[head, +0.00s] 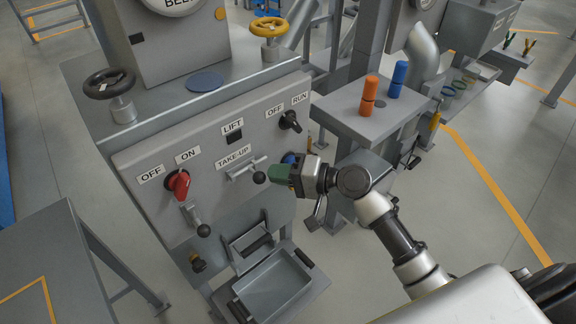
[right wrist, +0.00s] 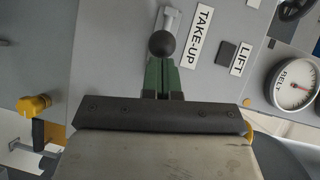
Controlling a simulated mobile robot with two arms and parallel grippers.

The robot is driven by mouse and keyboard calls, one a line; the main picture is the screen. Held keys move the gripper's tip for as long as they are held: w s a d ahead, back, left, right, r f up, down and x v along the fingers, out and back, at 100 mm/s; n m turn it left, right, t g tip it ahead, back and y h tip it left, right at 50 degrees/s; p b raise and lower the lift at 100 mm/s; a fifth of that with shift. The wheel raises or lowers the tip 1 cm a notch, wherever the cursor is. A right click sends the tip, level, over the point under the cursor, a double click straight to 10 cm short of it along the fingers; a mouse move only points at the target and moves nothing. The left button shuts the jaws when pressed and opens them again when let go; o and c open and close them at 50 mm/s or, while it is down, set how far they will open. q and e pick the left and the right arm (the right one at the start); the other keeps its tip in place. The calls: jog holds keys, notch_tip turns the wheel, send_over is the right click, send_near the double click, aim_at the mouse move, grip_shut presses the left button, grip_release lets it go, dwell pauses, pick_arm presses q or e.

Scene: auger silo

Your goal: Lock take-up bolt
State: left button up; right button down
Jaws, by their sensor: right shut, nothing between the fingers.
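The take-up bolt (head: 245,169) is a small grey metal bolt on the panel, below the TAKE-UP label (head: 233,157). Its black ball knob (head: 259,177) is at its right end in the head view. My right gripper (head: 271,173) has green fingers, which are shut and empty, just right of the knob. In the right wrist view the shut fingers (right wrist: 162,72) point at the black knob (right wrist: 162,43), with the grey bolt (right wrist: 171,20) behind it. I cannot tell whether the fingertips touch the knob. My left gripper is not in view.
A red OFF/ON switch (head: 178,185) and another black-knobbed bolt (head: 194,217) are left on the panel. A black OFF/RUN knob (head: 290,121) is above right. A grey tray (head: 272,287) juts out below. A stand with orange (head: 369,95) and blue (head: 398,80) cylinders is right.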

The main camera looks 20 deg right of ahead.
aim_at(258, 181)
jog(key=a, duration=0.1)
jog(key=s+a+p, duration=0.1)
jog(key=a, duration=0.1)
jog(key=shift+s+a+r, duration=0.1)
jog(key=shift+a, duration=0.05)
dwell(0.3)
